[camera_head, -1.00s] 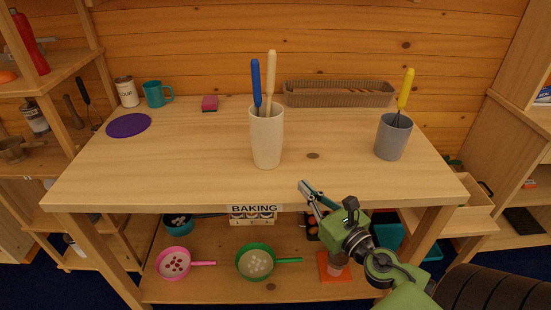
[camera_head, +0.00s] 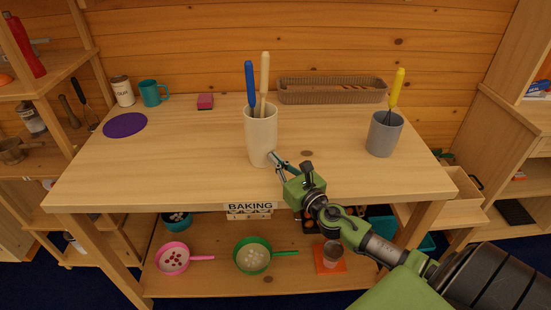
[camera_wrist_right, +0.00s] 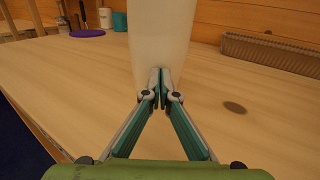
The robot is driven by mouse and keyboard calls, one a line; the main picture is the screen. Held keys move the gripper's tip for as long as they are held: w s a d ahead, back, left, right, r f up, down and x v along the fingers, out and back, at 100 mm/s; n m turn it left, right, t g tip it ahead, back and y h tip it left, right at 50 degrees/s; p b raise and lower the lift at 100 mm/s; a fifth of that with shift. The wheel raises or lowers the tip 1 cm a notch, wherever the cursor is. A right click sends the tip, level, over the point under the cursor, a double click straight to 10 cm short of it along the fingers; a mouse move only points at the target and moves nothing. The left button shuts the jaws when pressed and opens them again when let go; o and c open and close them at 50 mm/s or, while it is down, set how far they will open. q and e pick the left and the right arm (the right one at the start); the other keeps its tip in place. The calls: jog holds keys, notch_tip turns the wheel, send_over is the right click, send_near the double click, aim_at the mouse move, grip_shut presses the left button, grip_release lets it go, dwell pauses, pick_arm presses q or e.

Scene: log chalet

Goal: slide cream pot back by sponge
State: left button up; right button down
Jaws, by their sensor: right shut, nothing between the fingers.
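The cream pot (camera_head: 260,135) stands upright on the wooden table, holding a blue-handled tool (camera_head: 250,85) and a cream-handled tool (camera_head: 264,80). The pink sponge (camera_head: 205,102) lies at the table's back, left of and behind the pot. My right gripper (camera_head: 273,157) is shut and empty, its tips at the pot's lower front right side. In the right wrist view the shut fingertips (camera_wrist_right: 160,75) are in front of the pot (camera_wrist_right: 161,38), touching or very close; I cannot tell which. My left gripper is not in view.
A grey pot (camera_head: 384,134) with a yellow-handled whisk stands at the right. A long wicker basket (camera_head: 332,90) lies along the back. A teal mug (camera_head: 152,93), a white canister (camera_head: 122,91) and a purple disc (camera_head: 125,125) are at the left. The table between pot and sponge is clear.

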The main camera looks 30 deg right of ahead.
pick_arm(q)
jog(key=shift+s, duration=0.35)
pick_arm(e)
jog(key=shift+w, duration=0.15)
